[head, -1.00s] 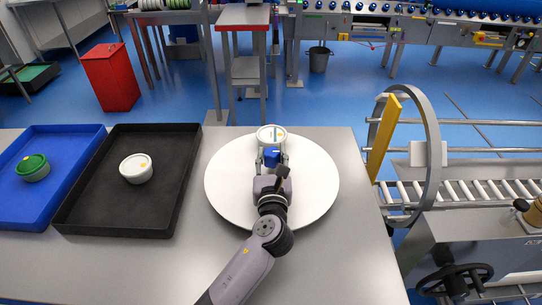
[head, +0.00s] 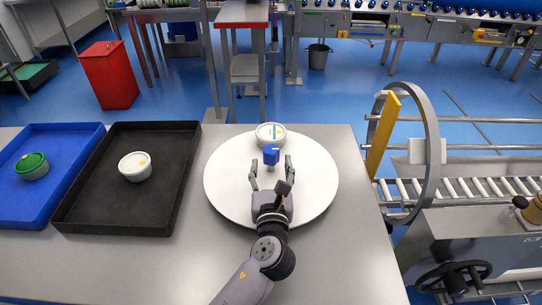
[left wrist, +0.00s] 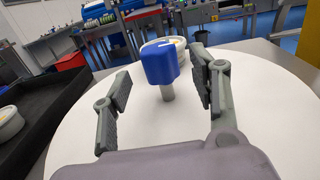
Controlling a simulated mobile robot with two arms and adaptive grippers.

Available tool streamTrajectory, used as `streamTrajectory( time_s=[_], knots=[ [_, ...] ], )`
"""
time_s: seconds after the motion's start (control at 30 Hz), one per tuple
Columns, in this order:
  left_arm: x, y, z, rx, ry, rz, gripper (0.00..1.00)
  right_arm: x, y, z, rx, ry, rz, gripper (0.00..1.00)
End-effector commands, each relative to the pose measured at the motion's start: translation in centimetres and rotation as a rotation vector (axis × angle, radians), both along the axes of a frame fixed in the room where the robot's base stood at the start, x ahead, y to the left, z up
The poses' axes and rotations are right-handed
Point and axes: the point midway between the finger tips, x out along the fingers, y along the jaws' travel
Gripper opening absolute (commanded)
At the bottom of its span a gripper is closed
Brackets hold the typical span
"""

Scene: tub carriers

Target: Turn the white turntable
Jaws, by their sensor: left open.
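The white turntable (head: 225,190) lies flat on the grey table. A blue knob (head: 271,154) on a short grey post stands on it, on the far side of its middle; it also shows in the left wrist view (left wrist: 160,64). A white tub (head: 270,135) with a marked lid sits at the turntable's far edge, partly hidden behind the knob in the left wrist view (left wrist: 180,45). My left gripper (head: 271,168) is open over the turntable, just on the near side of the knob. Its fingers (left wrist: 160,90) are spread wide to either side, apart from the knob. My right gripper is out of view.
To the left, a black tray (head: 90,190) holds a white tub (head: 135,166), and a blue tray (head: 50,140) holds a green-lidded tub (head: 32,165). Right of the table stand a grey ring frame with a yellow bar (head: 384,138) and a roller conveyor (head: 470,187).

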Motion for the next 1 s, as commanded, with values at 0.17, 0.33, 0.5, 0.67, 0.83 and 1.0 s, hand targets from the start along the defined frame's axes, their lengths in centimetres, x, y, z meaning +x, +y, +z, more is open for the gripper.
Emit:
streamTrajectory(
  time_s=[0.17, 0.33, 0.5, 0.67, 0.83, 1.0],
  knots=[
    [-3.9, 0.0, -0.1, -0.001, 0.002, 0.000, 0.55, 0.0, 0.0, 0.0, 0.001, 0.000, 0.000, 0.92],
    [-6.2, -0.1, -0.1, 0.001, 0.002, 0.000, 0.55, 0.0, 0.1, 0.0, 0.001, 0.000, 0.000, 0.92],
    [-7.0, -0.1, 0.0, 0.001, 0.001, 0.001, 0.55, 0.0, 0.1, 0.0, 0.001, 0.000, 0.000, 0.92],
    [-7.0, -0.1, 0.0, 0.001, 0.000, 0.001, 0.55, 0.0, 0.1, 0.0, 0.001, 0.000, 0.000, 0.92],
    [-7.0, -0.1, 0.0, 0.001, 0.000, 0.001, 0.55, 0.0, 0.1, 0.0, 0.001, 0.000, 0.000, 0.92],
    [-7.0, -0.2, 0.2, 0.001, 0.000, 0.001, 0.55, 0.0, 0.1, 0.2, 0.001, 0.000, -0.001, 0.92]
  ],
)
